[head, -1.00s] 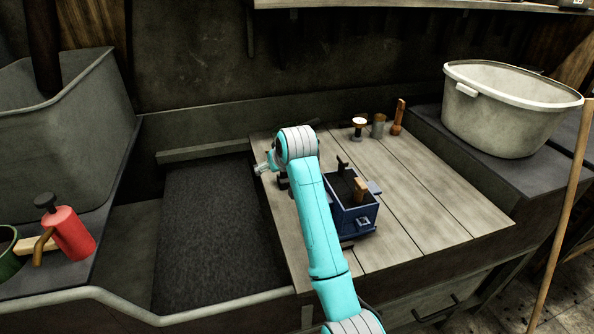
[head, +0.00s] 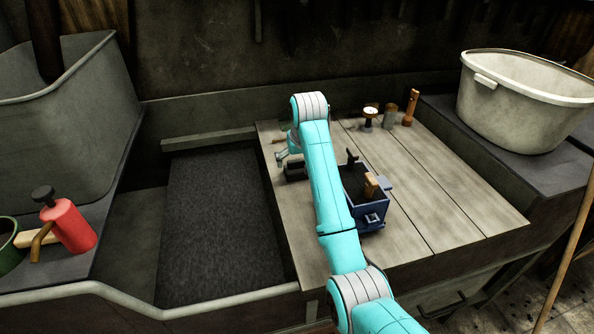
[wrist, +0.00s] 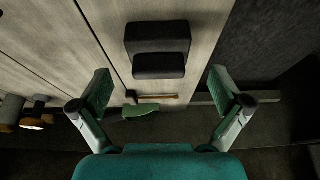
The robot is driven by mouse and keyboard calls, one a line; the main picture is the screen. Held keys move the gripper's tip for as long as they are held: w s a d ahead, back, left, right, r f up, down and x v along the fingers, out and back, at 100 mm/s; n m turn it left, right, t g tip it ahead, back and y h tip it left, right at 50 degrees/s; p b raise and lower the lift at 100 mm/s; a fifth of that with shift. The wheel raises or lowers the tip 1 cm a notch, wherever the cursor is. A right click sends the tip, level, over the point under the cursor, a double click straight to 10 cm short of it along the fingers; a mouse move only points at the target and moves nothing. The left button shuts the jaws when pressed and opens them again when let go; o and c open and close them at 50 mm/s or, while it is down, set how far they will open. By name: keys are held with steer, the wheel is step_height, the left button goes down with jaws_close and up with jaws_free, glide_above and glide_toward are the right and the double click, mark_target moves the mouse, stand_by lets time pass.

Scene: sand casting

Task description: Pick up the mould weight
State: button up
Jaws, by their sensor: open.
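The mould weight looks to be the dark block with a raised bar (wrist: 158,36) in the wrist view, lying on the pale wooden boards. In the head view a small part of this dark block (head: 294,172) shows beside my arm, near the left edge of the board top. My gripper (wrist: 160,88) is open and empty, its two fingers spread wide left and right of the block's line. The block lies ahead of the fingertips, not between them in the picture. In the head view my gripper (head: 282,157) is partly hidden by my arm, just above the block.
A blue moulding box (head: 372,216) stands right of the block, partly behind my arm. A small wooden-handled tool (wrist: 155,96) and a green item (wrist: 140,110) lie near the block. Several small tools stand at the back. A dark sand bed (head: 215,230) lies left.

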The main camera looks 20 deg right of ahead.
mark_target(298, 162)
steer(key=shift+x, duration=2.3)
steer(key=shift+w+d+r, duration=0.1)
steer(key=shift+w+r, duration=0.05)
steer(key=c, duration=1.8)
steer(key=shift+o, duration=0.2)
